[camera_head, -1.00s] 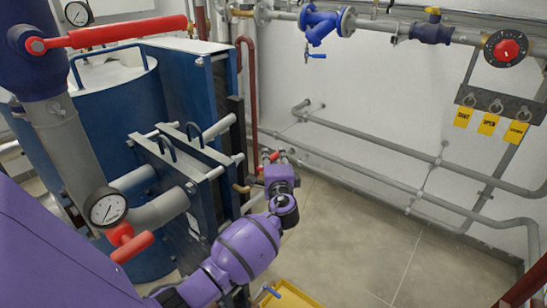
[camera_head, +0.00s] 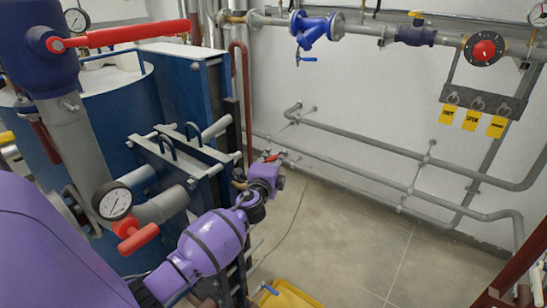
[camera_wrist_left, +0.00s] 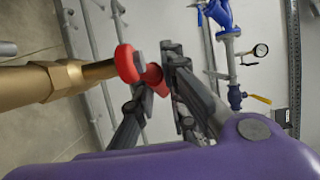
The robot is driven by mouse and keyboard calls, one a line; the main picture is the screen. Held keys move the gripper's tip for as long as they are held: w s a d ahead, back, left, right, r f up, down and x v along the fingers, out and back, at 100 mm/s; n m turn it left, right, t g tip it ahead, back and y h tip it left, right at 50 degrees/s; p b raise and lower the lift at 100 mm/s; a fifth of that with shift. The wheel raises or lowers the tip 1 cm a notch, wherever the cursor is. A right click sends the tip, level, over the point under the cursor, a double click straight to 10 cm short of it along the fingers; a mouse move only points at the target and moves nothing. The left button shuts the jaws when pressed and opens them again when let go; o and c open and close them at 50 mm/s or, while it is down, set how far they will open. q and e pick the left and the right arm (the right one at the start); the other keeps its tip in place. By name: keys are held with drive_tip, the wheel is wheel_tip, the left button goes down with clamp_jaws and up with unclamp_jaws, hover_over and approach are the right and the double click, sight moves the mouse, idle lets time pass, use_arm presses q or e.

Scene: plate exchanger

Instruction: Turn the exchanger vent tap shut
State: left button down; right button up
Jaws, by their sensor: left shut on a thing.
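The vent tap has a red handle, seen in the left wrist view (camera_wrist_left: 128,64) at the end of a brass fitting (camera_wrist_left: 62,80). In the head view the red handle (camera_head: 271,157) is a small spot beside the blue exchanger (camera_head: 197,100), at its lower right edge. My left gripper's dark fingers (camera_wrist_left: 162,84) are shut on the red handle. In the head view my left gripper (camera_head: 268,162) is mostly hidden by its purple wrist. I cannot tell the handle's exact angle. My right gripper is in neither view.
Grey pipes (camera_head: 365,160) run along the wall to the right. A blue valve (camera_head: 318,28) sits on the upper pipe, with yellow tags (camera_head: 472,120) hanging right. A gauge (camera_head: 115,202) and red lever (camera_head: 137,236) stand left of my forearm. A yellow tray (camera_head: 288,294) lies below. The floor at centre right is clear.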

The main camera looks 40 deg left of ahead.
use_arm(q)
drive_tip(key=shift+s+d+m+t+h, duration=0.2)
drive_tip(key=shift+d+m+t+h, duration=0.15)
drive_tip(key=shift+m+h, duration=0.45)
drive_tip(key=c, duration=1.8)
unclamp_jaws()
drive_tip(key=shift+o, duration=0.2)
drive_tip(key=v, duration=1.2)
drive_tip(key=shift+a+r, duration=0.1)
drive_tip(key=shift+a, duration=0.05)
